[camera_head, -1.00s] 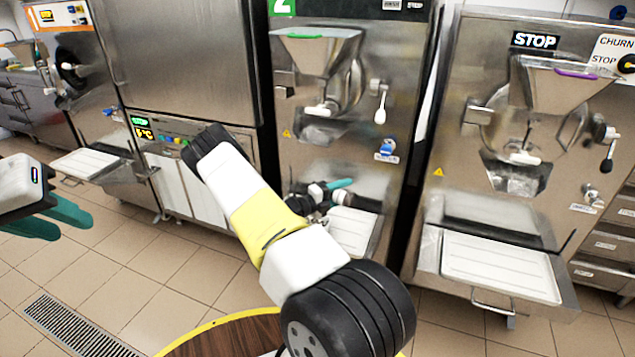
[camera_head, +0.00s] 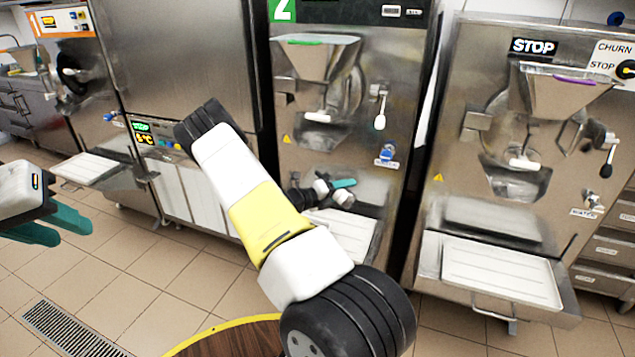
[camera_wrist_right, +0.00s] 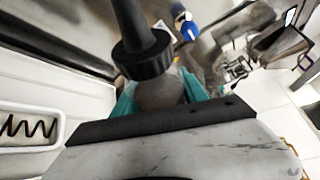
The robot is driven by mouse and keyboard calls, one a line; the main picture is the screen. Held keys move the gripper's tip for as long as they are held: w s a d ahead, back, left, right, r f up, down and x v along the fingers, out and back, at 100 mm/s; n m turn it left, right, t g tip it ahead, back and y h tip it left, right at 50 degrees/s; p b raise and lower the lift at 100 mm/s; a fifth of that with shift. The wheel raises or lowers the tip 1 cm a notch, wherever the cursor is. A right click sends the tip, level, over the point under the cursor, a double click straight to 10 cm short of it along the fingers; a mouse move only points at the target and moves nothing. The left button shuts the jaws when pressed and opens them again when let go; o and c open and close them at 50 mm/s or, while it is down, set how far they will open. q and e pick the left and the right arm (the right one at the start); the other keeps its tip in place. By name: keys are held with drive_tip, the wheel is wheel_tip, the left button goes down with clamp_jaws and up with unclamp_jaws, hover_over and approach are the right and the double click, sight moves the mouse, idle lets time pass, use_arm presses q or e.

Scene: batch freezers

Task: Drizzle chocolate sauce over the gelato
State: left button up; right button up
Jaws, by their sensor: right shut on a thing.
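My right gripper (camera_head: 338,187) is partly hidden behind my own arm, in front of the machine marked 2. In the right wrist view, its teal fingers (camera_wrist_right: 160,95) are shut around a bottle with a black cap and nozzle (camera_wrist_right: 143,58); the bottle body shows little. At the lower left of that view, a dark zigzag line (camera_wrist_right: 28,127) lies on a pale surface within a white rim. I cannot tell whether this is sauce on gelato. No gelato can be made out in the head view. My left gripper (camera_head: 58,226) is at the left edge, its teal fingers apart and empty.
The machine marked 2 (camera_head: 395,45) has a white tray (camera_head: 350,232) low at its front. Another machine (camera_head: 470,75) with a white tray (camera_head: 500,270) stands to its right. A round wooden top with yellow edge (camera_head: 235,338) is at the bottom. Tiled floor is clear at left.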

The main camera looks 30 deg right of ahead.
drive_tip(key=shift+r+m+t+y, duration=0.6)
drive_tip(key=shift+r+m+y, duration=0.5)
drive_tip(key=shift+m, duration=0.7)
drive_tip(key=shift+r, duration=0.2)
drive_tip(key=m, duration=0.1)
drive_tip(key=r+m+t, duration=0.1)
drive_tip(key=shift+m+y, duration=0.3)
drive_tip(key=shift+y, duration=0.1)
drive_tip(key=shift+r+m+t+y, duration=0.25)
drive_tip(key=shift+m+t, duration=0.2)
drive_tip(key=shift+m, duration=0.15)
drive_tip(key=shift+r+m+t+y, duration=0.15)
drive_tip(key=shift+m+t+y, duration=0.1)
drive_tip(key=shift+m+t, duration=0.3)
drive_tip(key=shift+m, duration=0.35)
